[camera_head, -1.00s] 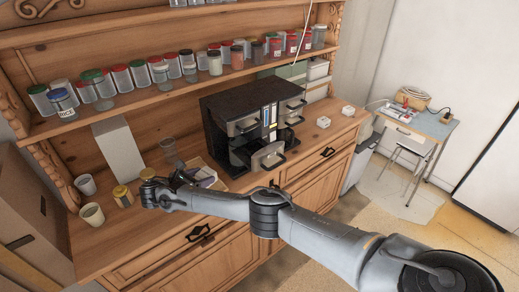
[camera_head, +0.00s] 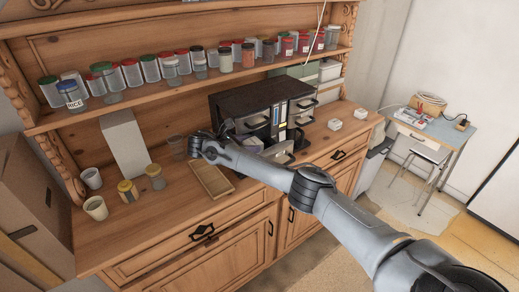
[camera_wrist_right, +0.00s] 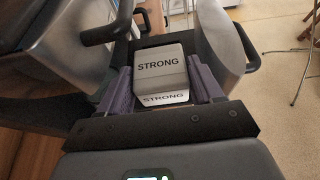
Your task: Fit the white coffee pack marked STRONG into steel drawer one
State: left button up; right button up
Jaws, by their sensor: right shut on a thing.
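The white coffee pack marked STRONG (camera_wrist_right: 160,66) is between the purple fingers of my right gripper (camera_wrist_right: 162,84), which is shut on it. In the head view my right gripper (camera_head: 247,142) is at the front of the black machine (camera_head: 230,102), and the pack is hard to make out there. The machine has several steel drawers; one steel front (camera_head: 281,150) stands out low in front. In the wrist view, steel fronts with black handles flank the pack at left (camera_wrist_right: 50,38) and right (camera_wrist_right: 224,35). I cannot read which is drawer one. My left gripper is not in view.
An empty wooden tray (camera_head: 211,181) lies on the dresser top (camera_head: 165,215). Jars with yellow (camera_head: 127,190) and brown (camera_head: 155,176) lids and cups (camera_head: 96,208) stand at left. Jars line the shelf above. Two small white boxes (camera_head: 334,124) sit right of the machine.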

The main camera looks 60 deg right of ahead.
aim_at(259, 142)
jog(key=shift+s+d+r+p, duration=0.1)
jog(key=shift+s+d+p, duration=0.1)
jog(key=shift+d+p, duration=0.2)
jog(key=shift+s+d, duration=0.2)
jog(key=shift+d, duration=0.3)
jog(key=d, duration=0.1)
jog(key=s+d+p, duration=0.1)
jog(key=d, duration=0.1)
jog(key=shift+s+d, duration=0.15)
jog(key=shift+s, duration=0.05)
jog(key=shift+w+f, duration=0.1)
jog(key=shift+f, duration=0.4)
jog(key=shift+c, duration=0.5)
jog(key=shift+f, duration=0.35)
jog(key=shift+c, duration=1)
jog(key=o, duration=1.1)
jog(key=shift+a, duration=0.2)
jog(key=shift+c, duration=0.2)
jog(key=shift+f, duration=0.1)
